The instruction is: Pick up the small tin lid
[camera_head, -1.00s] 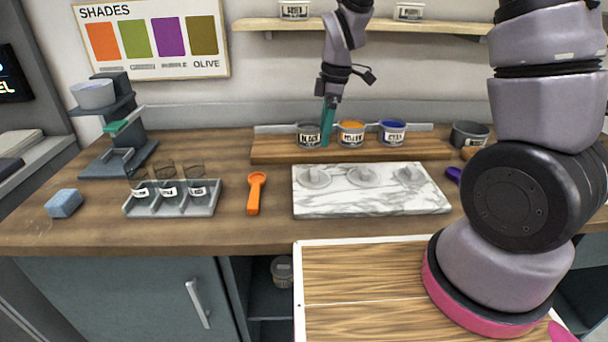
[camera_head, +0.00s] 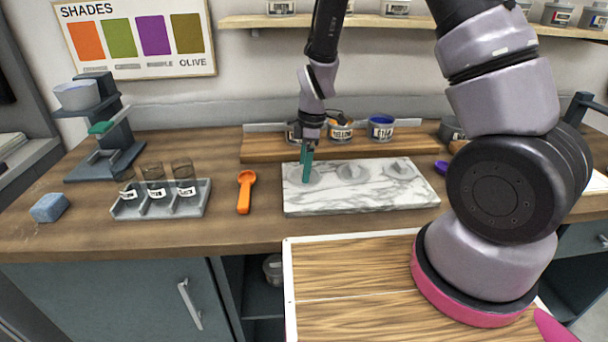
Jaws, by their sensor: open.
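Three small grey tin lids with knobs lie in a row on the marble slab (camera_head: 420,192). The left lid (camera_head: 317,177) is partly hidden by my gripper, the middle lid (camera_head: 352,173) and the right lid (camera_head: 401,165) are clear. My gripper (camera_head: 306,172) has teal fingers, points down and is open, with its tips at the left lid. I cannot tell whether the fingers touch the lid or straddle it.
Left of the slab lie an orange scoop (camera_head: 244,192) and a grey rack (camera_head: 160,207) with glass jars. A blue block (camera_head: 49,207) lies farther left.

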